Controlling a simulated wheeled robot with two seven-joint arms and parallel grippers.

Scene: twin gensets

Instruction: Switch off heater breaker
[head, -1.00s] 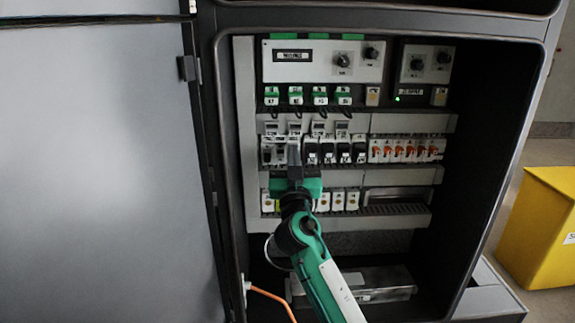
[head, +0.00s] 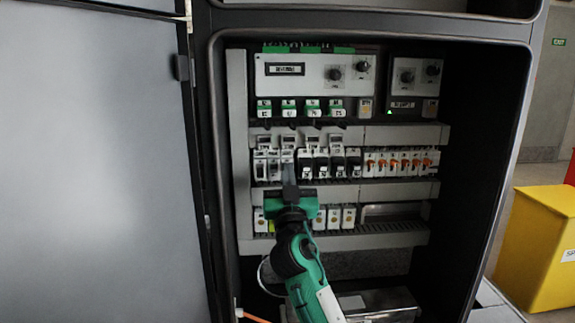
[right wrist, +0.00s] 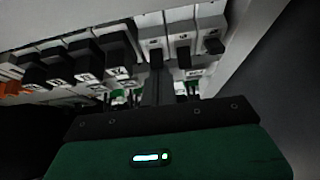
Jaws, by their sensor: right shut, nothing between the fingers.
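A row of breakers crosses the middle of the open cabinet. Its left end has white breakers (head: 260,166) with dark levers, then several black breakers (head: 337,162), then several with orange levers (head: 400,162). The labels are too small to read, so I cannot tell which is the heater breaker. My right gripper (head: 289,172) is shut and empty, its tips at the lower part of the rightmost white breaker (head: 287,157). In the right wrist view my fingers (right wrist: 158,88) are close to that breaker's dark lever (right wrist: 155,58); contact is unclear. My left gripper is out of view.
Above the row are green-topped modules (head: 288,108) and a panel with knobs (head: 315,73). A lower row of white modules (head: 334,217) sits close beside my gripper. The cabinet door (head: 95,170) stands at left. A yellow bin (head: 540,250) is at right.

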